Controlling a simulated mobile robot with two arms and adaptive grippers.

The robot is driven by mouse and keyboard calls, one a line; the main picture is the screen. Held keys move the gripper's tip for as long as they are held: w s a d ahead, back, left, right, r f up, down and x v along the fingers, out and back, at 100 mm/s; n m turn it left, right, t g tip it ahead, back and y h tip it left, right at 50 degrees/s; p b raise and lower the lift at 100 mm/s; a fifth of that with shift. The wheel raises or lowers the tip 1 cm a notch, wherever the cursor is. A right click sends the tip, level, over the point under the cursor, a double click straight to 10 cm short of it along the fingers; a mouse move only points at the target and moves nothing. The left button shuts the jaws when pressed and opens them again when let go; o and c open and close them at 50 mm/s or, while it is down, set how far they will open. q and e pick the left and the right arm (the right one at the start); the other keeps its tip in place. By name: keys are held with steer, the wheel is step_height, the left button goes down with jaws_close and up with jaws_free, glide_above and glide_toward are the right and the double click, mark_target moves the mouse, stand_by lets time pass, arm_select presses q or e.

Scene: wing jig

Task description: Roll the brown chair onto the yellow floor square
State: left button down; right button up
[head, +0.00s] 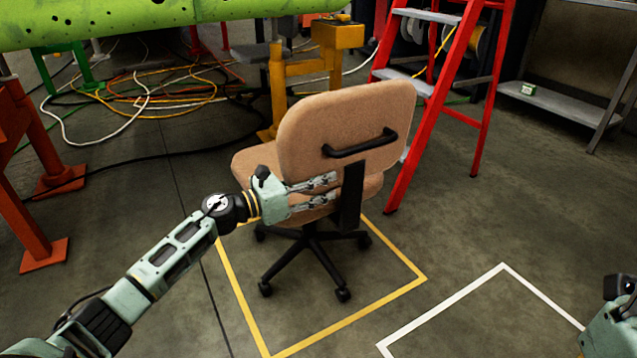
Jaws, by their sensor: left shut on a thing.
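The brown chair (345,115) stands upright with its backrest toward me, a black handle (360,144) across it and a black five-legged caster base. Its base is over the yellow floor square (345,322). Front casters are inside the outline; the far ones are close to the far edge, and I cannot tell on which side. My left gripper (334,190) reaches in from the left and is shut on the chair low at the backrest, beside the black back support. Part of my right gripper (618,300) shows at the lower right edge; its fingers are hidden.
A white floor outline (455,300) lies to the right of the yellow square. A red stepladder (455,90) stands close behind the chair at right. A yellow stand (277,90) is behind it. Cables (150,100) lie at the back left. Floor in front is clear.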

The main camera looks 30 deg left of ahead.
arm_select(q)
steer(key=shift+s+d+f, duration=0.1)
steer(key=shift+s+d, duration=0.05)
steer(key=shift+d, duration=0.2)
steer(key=c, duration=1.2)
jaws_free()
steer(key=shift+o, duration=0.8)
steer(key=shift+a, duration=0.1)
steer(key=shift+a, duration=0.1)
steer(key=v, duration=1.1)
steer(key=shift+s+a, duration=0.25)
steer(key=shift+s, duration=0.1)
